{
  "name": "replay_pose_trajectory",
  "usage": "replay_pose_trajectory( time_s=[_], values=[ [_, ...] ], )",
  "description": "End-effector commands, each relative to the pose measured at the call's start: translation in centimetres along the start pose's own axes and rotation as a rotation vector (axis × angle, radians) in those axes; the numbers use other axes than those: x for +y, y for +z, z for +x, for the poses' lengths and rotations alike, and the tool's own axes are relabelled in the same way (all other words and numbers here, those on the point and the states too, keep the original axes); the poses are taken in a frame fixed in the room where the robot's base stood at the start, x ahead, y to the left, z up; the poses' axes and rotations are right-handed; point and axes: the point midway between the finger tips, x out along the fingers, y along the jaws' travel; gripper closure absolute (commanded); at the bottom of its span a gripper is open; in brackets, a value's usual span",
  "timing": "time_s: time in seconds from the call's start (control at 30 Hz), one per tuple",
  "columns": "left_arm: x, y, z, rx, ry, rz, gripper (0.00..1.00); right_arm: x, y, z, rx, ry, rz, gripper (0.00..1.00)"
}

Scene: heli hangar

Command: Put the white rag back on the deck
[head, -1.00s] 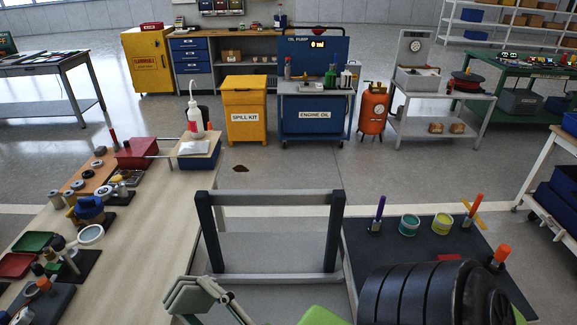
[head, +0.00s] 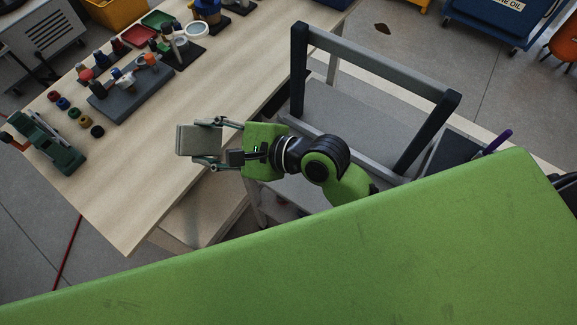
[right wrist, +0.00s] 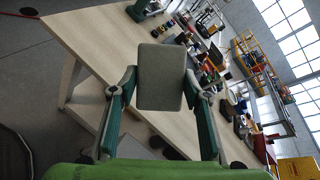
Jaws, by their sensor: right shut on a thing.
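My right gripper (head: 213,143) is shut on a pale grey, flat, squared pad (head: 194,140), which looks like the folded white rag. In the right wrist view the pad (right wrist: 161,78) sits between the two fingertips, its broad face toward the camera. It is over the right edge of the light wooden bench (head: 150,195); the gap below it is hard to judge. A grey surface (head: 345,108) lies behind a frame with dark posts and a grey rail; I cannot tell whether this is the deck. My left gripper is not in view.
The bench's far part holds red and green trays (head: 157,19), a dark slab with small parts (head: 128,88), and several small coloured caps. A green clamp-like tool (head: 50,148) lies at its left end. Its near middle is bare.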

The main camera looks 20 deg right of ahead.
Motion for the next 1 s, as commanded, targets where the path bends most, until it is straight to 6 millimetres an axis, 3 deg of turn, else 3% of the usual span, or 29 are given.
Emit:
replay_pose_trajectory(
  time_s=[0.3, 0.43, 0.53, 0.73, 0.87, 1.0],
  values=[
    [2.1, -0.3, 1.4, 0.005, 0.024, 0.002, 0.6, 4.4, 0.3, 3.0, 0.123, 0.39, -0.032, 0.73],
    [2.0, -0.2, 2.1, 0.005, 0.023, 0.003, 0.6, 6.5, -0.9, 2.9, 0.22, 0.581, -0.054, 0.73],
    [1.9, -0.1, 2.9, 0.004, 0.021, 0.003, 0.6, 7.6, -3.1, 1.5, 0.324, 0.729, -0.076, 0.73],
    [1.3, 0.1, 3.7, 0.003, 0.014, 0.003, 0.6, 6.5, -7.1, -2.9, 0.464, 0.874, -0.084, 0.73],
    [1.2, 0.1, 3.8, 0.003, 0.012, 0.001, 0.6, 5.6, -8.3, -4.2, 0.492, 0.895, -0.079, 0.73],
    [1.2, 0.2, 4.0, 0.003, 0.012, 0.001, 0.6, 4.5, -10.9, -5.1, 0.5, 0.898, -0.075, 0.73]
  ],
)
